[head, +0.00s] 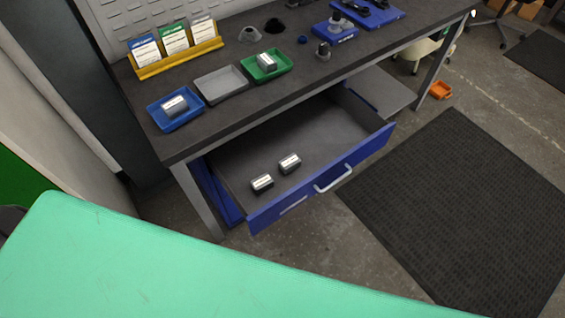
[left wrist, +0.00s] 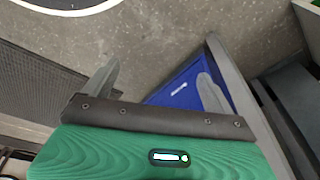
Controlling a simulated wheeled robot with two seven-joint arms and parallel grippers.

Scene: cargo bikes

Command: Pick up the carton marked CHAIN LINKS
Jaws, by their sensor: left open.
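Two small dark cartons with white labels lie in the open drawer, a left one (head: 262,183) and a right one (head: 289,163). A similar carton (head: 175,105) lies in the blue tray, and another (head: 267,62) lies in the green tray. The print on all these labels is too small to read, so I cannot tell which is marked CHAIN LINKS. My left gripper (left wrist: 160,74) shows only in the left wrist view, its fingers spread and empty above the floor and a blue surface. No carton is visible in that view. My right gripper is not in view.
The blue-fronted drawer (head: 330,176) is pulled out below the dark workbench (head: 215,130). On the bench stand the blue tray (head: 190,119), grey tray (head: 221,84), green tray (head: 284,66) and yellow card rack (head: 180,63). A dark mat (head: 470,200) covers the floor at right.

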